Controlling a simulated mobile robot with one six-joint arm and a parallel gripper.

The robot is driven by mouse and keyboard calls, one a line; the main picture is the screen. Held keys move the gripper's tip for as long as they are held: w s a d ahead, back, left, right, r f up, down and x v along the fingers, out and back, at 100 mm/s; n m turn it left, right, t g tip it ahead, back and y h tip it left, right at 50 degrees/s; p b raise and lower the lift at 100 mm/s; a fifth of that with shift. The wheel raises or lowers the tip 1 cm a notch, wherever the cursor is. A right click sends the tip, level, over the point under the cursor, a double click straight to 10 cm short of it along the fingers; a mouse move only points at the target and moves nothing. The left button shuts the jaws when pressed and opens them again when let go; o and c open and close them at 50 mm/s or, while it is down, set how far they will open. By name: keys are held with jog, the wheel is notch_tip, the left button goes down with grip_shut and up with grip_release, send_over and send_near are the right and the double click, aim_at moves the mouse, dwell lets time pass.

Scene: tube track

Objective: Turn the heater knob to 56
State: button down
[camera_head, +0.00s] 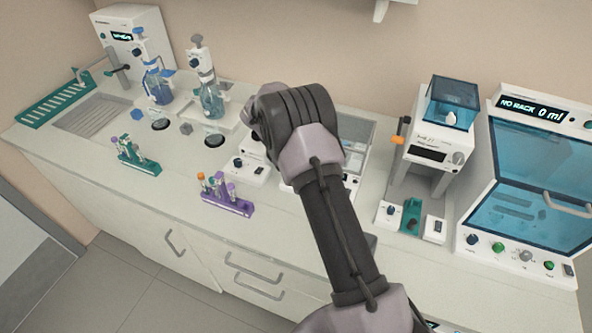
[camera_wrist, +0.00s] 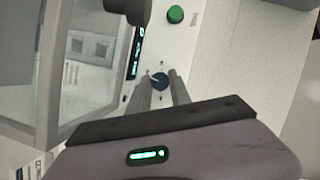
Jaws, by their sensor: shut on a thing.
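In the wrist view, a dark blue knob (camera_wrist: 159,81) with a light pointer mark sits on a white front panel, between the two fingertips of my gripper (camera_wrist: 160,86). My gripper is shut on this knob, one grey finger on each side. A narrow dark display (camera_wrist: 136,50) with bright digits is beside the knob; its number is too small and tilted to read. A round green button (camera_wrist: 175,14) is on the same panel. In the head view my arm hides the knob and the fingertips.
The unit under my arm has a clear-panelled box (camera_head: 357,140). A purple tube rack (camera_head: 229,206) and a green tube rack (camera_head: 140,164) stand to the left. A white dispenser (camera_head: 433,150) and a blue-windowed cabinet (camera_head: 545,262) stand to the right. The counter's front strip is mostly clear.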

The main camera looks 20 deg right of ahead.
jog(key=c, duration=1.2)
grip_release()
jog(key=p+v, duration=0.4)
jog(key=v, duration=1.3)
jog(key=shift+r, duration=0.3)
